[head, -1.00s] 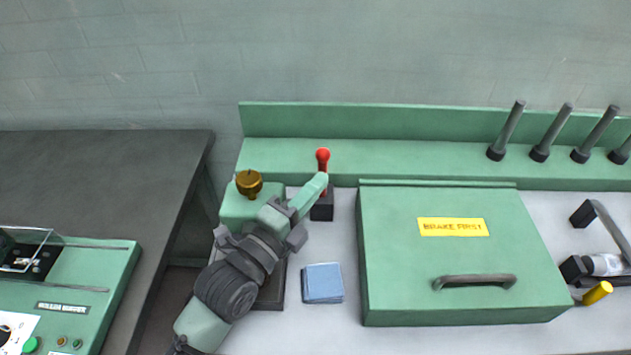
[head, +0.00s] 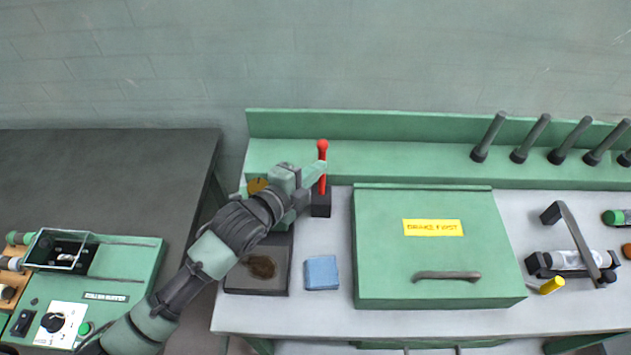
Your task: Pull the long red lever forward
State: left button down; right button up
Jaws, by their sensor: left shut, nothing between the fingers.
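The red lever (head: 323,150) stands upright, with a round knob on top and a black base block (head: 321,205) below. It is at the back left of the light worktop. My left gripper (head: 316,175) is shut and empty, with its fingertips at the left side of the lever shaft, just below the knob. I cannot tell whether the fingertips touch the shaft. My left arm comes in from the lower left and hides part of the brass-coloured knob. My right gripper is not in view.
A green box (head: 430,265) with a yellow "BRAKE FIRST" label stands right of the lever. A blue pad stack (head: 321,272) and a dark tray (head: 255,284) lie in front. Several grey posts (head: 488,137) stand at the back right. A green machine (head: 110,285) is at lower left.

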pick_arm(q)
jog(key=shift+w, duration=0.45)
jog(key=shift+w+f, duration=0.1)
jog(key=shift+w, duration=0.7)
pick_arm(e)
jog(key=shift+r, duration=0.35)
